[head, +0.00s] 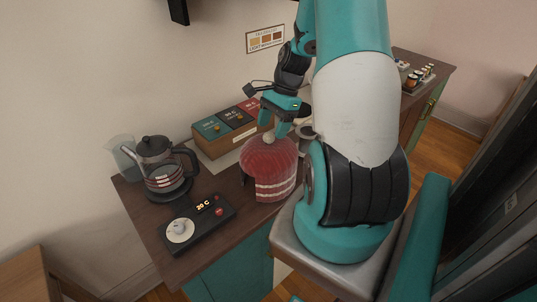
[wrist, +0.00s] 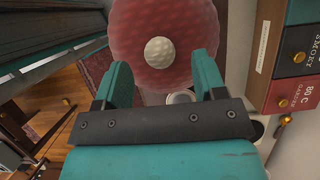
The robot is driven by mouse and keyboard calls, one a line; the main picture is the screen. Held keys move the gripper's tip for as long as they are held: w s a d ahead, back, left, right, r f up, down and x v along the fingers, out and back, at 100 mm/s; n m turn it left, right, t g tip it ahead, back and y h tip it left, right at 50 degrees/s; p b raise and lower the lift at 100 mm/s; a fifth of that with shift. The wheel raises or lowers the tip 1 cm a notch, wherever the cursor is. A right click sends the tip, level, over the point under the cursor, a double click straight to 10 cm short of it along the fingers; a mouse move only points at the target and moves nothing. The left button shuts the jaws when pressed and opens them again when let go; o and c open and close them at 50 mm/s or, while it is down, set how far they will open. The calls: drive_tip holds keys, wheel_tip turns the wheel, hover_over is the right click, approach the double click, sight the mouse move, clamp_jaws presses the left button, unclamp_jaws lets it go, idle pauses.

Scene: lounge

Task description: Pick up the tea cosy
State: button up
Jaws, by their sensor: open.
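The tea cosy (head: 272,170) is a red knitted dome with pale stripes near its base and a pale round bobble on top. It stands on the dark wooden counter (head: 147,216) in the head view. In the wrist view the cosy (wrist: 135,30) shows from above, with its bobble (wrist: 159,52) just beyond and between the fingertips. My gripper (head: 272,128) is open above the top of the cosy, and its teal fingers also show in the wrist view (wrist: 160,70). The fingers are to either side of the bobble; I cannot tell whether they touch the cosy.
A glass kettle (head: 158,165) stands to the left, with a clear jug (head: 122,150) behind it. A box of tea drawers (head: 228,128) stands close behind the cosy. Small jars (head: 414,78) sit at the far right.

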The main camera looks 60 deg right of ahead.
drive_tip(key=shift+x, duration=1.05)
clamp_jaws()
drive_tip(key=shift+r, duration=0.1)
